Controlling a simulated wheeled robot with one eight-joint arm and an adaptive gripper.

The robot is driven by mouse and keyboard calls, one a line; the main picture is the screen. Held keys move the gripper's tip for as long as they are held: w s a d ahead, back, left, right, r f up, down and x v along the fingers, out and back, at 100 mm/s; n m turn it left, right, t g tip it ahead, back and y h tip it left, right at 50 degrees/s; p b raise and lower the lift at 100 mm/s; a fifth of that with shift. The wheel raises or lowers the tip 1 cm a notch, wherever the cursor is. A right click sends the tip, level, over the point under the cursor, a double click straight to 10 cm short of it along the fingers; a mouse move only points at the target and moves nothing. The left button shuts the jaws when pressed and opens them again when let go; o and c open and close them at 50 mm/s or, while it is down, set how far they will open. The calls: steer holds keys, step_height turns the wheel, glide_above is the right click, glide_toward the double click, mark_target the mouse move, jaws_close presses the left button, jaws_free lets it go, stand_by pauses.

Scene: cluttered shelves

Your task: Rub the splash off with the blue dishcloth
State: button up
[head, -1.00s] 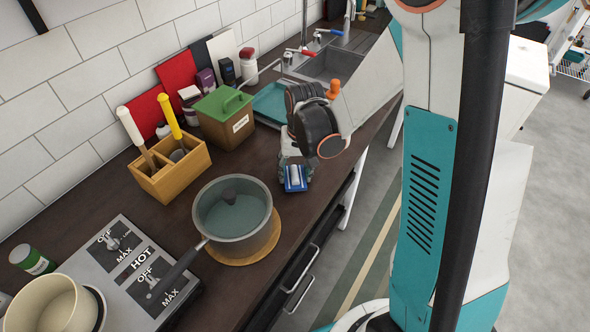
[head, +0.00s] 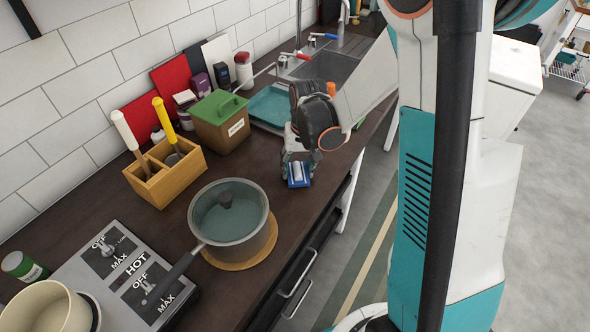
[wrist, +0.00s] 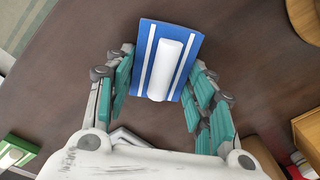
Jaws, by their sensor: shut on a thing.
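The blue dishcloth (head: 299,181) has white stripes and a white roll-shaped grip on top; it also shows in the wrist view (wrist: 190,32). My gripper (head: 298,162) is above the dark counter, right of the pot, and points down. In the wrist view my gripper (wrist: 161,65) has its teal-padded fingers on either side of the white grip, shut on the dishcloth. The cloth is at or just above the counter; I cannot tell whether it touches. I cannot make out the splash in either view.
A grey pot (head: 232,240) on a round wooden mat stands left of the gripper, near the counter's front edge. Behind are a wooden utensil box (head: 175,184), a green-lidded canister (head: 220,126) and a teal tray (head: 268,107). The sink (head: 325,68) lies beyond. Bare counter surrounds the cloth.

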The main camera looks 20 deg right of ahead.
mark_target(291, 178)
steer(key=shift+w+d, duration=0.2)
steer(key=shift+d, duration=0.05)
steer(key=shift+s+a+r, duration=0.1)
steer(key=shift+s+a, duration=0.5)
steer(key=shift+a, duration=0.2)
steer(key=shift+s+a, duration=0.6)
steer(key=shift+a, duration=0.25)
steer(key=shift+r+p, duration=2.3)
steer(key=shift+r, duration=1.1)
